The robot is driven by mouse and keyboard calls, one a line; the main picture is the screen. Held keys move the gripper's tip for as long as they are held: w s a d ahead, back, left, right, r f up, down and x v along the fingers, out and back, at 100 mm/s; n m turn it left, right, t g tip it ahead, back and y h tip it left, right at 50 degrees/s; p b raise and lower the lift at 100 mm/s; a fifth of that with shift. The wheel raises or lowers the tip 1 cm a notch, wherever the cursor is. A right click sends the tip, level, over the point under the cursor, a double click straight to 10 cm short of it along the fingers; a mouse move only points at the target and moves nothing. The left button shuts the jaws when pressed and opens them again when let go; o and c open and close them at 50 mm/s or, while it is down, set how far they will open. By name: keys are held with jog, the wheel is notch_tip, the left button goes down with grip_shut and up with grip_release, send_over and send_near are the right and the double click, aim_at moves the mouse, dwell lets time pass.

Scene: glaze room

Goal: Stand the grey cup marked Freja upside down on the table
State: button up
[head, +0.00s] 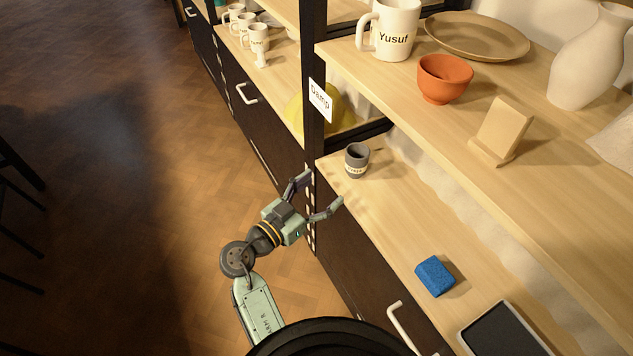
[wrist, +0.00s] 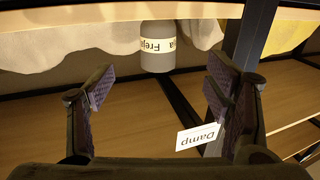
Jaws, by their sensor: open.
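The small grey cup (head: 357,161) with a pale band lettered Freja stands upright, dark mouth up, on the lower wooden surface (head: 385,210), close to the dark post. My gripper (head: 320,190) is open and empty in front of that surface's edge, with its fingers spread towards the cup and apart from it. In the wrist view, which looks inverted, the cup (wrist: 157,55) shows beyond and between the fingers of my gripper (wrist: 158,88), its label upside down in the picture. No separate table is clear in these views.
The dark post (head: 313,60) with a Damp sign (head: 320,100) stands just left of the cup. An upper shelf holds a Yusuf mug (head: 390,30), an orange bowl (head: 444,78) and a wooden stand (head: 498,133). A blue block (head: 434,276) and dark-topped tray (head: 500,332) lie nearer.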

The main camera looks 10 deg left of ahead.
aim_at(349, 169)
jog(key=p+x, duration=0.1)
jog(key=x, duration=0.9)
jog(key=shift+w+d+f, duration=0.1)
jog(key=shift+d, duration=0.2)
jog(key=shift+x, duration=1)
jog(key=shift+c, duration=0.2)
jog(key=c, duration=1.2)
jog(key=shift+r, duration=0.25)
